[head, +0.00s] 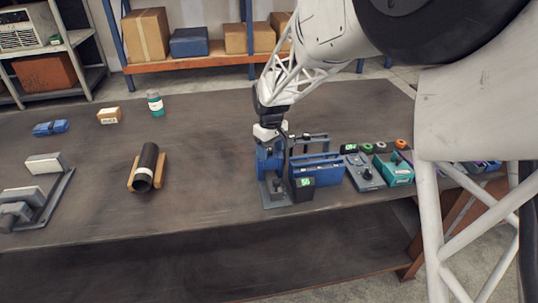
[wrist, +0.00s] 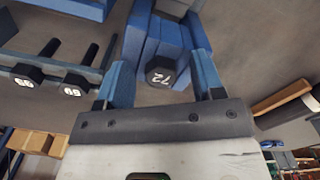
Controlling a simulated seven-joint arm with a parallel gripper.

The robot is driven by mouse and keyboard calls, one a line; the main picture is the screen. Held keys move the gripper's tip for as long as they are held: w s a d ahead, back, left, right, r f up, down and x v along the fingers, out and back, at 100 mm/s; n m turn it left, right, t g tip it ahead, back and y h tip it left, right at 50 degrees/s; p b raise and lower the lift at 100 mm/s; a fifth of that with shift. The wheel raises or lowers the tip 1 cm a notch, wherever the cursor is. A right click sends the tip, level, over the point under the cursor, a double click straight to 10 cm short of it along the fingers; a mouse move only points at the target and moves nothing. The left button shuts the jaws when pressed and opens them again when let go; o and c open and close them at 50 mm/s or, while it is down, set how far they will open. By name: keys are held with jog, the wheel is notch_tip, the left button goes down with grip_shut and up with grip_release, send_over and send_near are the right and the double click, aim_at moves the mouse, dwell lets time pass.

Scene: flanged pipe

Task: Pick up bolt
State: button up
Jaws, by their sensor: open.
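A black hex-headed bolt (wrist: 159,73) marked 72 sits against a blue block (wrist: 152,38) in the wrist view. My gripper (wrist: 158,80) is open, with one blue finger to each side of the bolt head; I cannot tell whether they touch it. Two more dark bolts, marked 66 (wrist: 25,75) and 69 (wrist: 73,80), show at the left of the wrist view beside a blue rack. In the head view, my gripper (head: 269,140) points down over the blue fixture (head: 268,170); its fingertips are hard to make out there. The bolt's shank is hidden.
A blue rack (head: 318,168) stands right of my gripper, with a grey block (head: 363,172) and a teal box (head: 394,170) further right. A black pipe (head: 147,165) lies in a wooden cradle. A teal-and-white bottle (head: 155,103) stands behind. The table between pipe and fixture is clear.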

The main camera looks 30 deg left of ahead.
dwell(0.3)
grip_shut()
jog(key=shift+r, duration=0.1)
notch_tip(320, 180, up, 10)
dwell(0.8)
dwell(0.6)
notch_tip(320, 180, up, 8)
send_over(271, 150)
jog(key=shift+r, duration=0.15)
dwell(1.1)
dwell(0.3)
